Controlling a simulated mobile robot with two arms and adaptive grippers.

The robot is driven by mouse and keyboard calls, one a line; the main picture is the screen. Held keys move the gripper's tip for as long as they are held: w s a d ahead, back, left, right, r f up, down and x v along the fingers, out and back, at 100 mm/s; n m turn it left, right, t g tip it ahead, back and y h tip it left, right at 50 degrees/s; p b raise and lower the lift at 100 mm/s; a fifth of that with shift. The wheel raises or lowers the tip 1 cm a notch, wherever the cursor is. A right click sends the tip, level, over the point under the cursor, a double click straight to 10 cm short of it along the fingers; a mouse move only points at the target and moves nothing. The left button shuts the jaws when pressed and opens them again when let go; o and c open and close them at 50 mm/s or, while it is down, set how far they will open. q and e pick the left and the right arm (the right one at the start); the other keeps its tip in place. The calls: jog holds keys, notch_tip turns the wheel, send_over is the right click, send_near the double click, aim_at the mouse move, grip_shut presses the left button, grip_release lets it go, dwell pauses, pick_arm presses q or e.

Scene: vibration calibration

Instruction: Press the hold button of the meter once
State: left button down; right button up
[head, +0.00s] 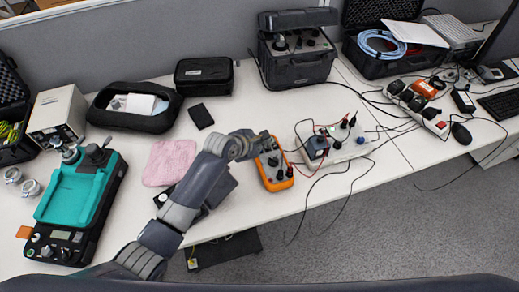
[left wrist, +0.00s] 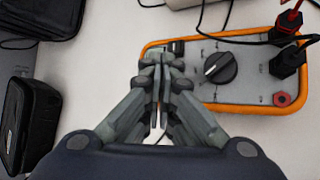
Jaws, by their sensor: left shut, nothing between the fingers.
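The meter (head: 276,182) has an orange rim, a grey face and a dark dial, and lies on the white table. It fills the upper right of the left wrist view (left wrist: 248,90), with dark and red plugs (left wrist: 290,60) in its right end. My left gripper (head: 262,142) has its fingers together and empty. In the left wrist view its fingertips (left wrist: 160,62) are at the left end of the meter, beside small dark buttons (left wrist: 177,46). The fingers partly cover that end. I cannot tell whether the tips touch a button. My right gripper is not in view.
A white box with cables (head: 345,140) stands right of the meter. A pink cloth (head: 168,160) and a teal-and-black device (head: 75,195) lie left. A black case (head: 297,65) stands behind. Loose leads run over the table's front edge.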

pick_arm(q)
jog(key=shift+f, duration=0.1)
jog(key=shift+f, duration=0.35)
jog(key=shift+f, duration=0.45)
dwell(0.8)
jog(key=shift+r, duration=0.1)
jog(key=shift+r+p, duration=0.8)
jog(key=shift+p, duration=0.35)
notch_tip(320, 180, up, 5)
jog(key=p, duration=0.5)
jog(key=shift+p, duration=0.4)
